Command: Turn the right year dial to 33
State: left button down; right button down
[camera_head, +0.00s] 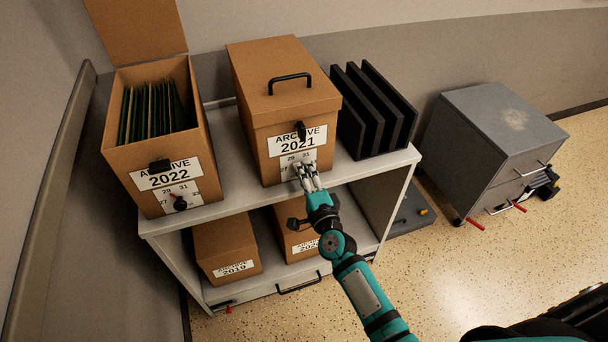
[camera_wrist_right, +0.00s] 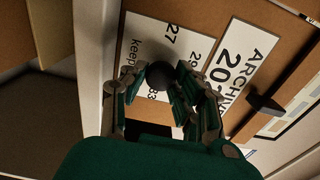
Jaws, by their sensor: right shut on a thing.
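The right year dial is on the front of the brown ARCHIVE 2021 box (camera_head: 262,110). Its white scale plate (camera_head: 288,159) shows 29 and 31 at the top in the head view. In the right wrist view the dial's round dark knob (camera_wrist_right: 158,75) sits between my fingers, with 27, 29, 33 and "Keep" printed around it. My right gripper (camera_head: 305,176) is shut on the knob; its fingertips also show in the wrist view (camera_wrist_right: 160,86). The fingers hide much of the plate, and I cannot tell where the dial points. My left gripper is not in view.
The open ARCHIVE 2022 box (camera_head: 120,150) with its own dial (camera_head: 180,203) stands at the left on the grey shelf (camera_head: 228,155). Black upright folders (camera_head: 365,115) stand at the right. A grey cabinet (camera_head: 490,140) stands on the floor.

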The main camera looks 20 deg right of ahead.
jog(key=c, duration=1)
grip_release()
jog(key=s, duration=1.2)
jog(key=shift+d, duration=0.2)
jog(key=shift+f, duration=0.15)
